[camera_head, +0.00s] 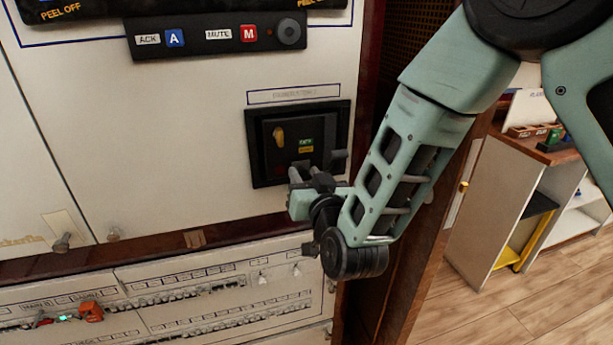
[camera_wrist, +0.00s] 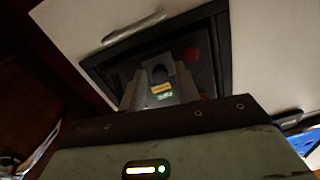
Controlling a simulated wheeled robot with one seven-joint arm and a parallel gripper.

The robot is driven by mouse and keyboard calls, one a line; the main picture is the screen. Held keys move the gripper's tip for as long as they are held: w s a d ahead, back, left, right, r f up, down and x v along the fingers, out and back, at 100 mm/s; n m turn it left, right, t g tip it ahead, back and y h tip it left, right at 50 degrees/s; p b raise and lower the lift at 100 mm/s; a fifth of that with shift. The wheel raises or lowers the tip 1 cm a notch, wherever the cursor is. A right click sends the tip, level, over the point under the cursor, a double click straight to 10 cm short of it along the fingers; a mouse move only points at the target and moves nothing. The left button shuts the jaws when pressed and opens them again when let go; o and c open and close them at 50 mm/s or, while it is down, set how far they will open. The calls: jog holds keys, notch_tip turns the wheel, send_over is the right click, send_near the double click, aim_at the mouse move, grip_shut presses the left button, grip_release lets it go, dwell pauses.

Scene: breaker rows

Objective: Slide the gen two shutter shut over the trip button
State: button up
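The generator breaker unit (camera_head: 260,112) is a black framed panel on the cream wall, with a faint label above it. A red button, seemingly the trip button (camera_wrist: 192,54), shows uncovered in the wrist view. I cannot clearly make out the shutter. My gripper (camera_head: 317,168) is at the unit's lower part, its two grey fingers apart. In the wrist view the fingers stand either side of a dark knob and the tags. Whether they touch anything is unclear.
An alarm box (camera_head: 215,38) with ACK and MUTE buttons is above. Below is a ledge (camera_head: 150,255) and rows of breakers with an orange piece (camera_head: 91,312). A wooden post borders the panel at right, with a shelf unit (camera_head: 500,200) beyond.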

grip_shut()
jog(key=a, duration=0.2)
jog(key=s+a+b, duration=0.1)
jog(key=a, duration=0.1)
jog(key=shift+s, duration=0.1)
jog(key=shift+s+a, duration=0.1)
jog(key=shift+a, duration=0.2)
jog(key=shift+o, duration=1.5)
grip_release()
jog(key=shift+a, duration=0.1)
jog(key=v, duration=1.5)
jog(key=shift+r, duration=0.3)
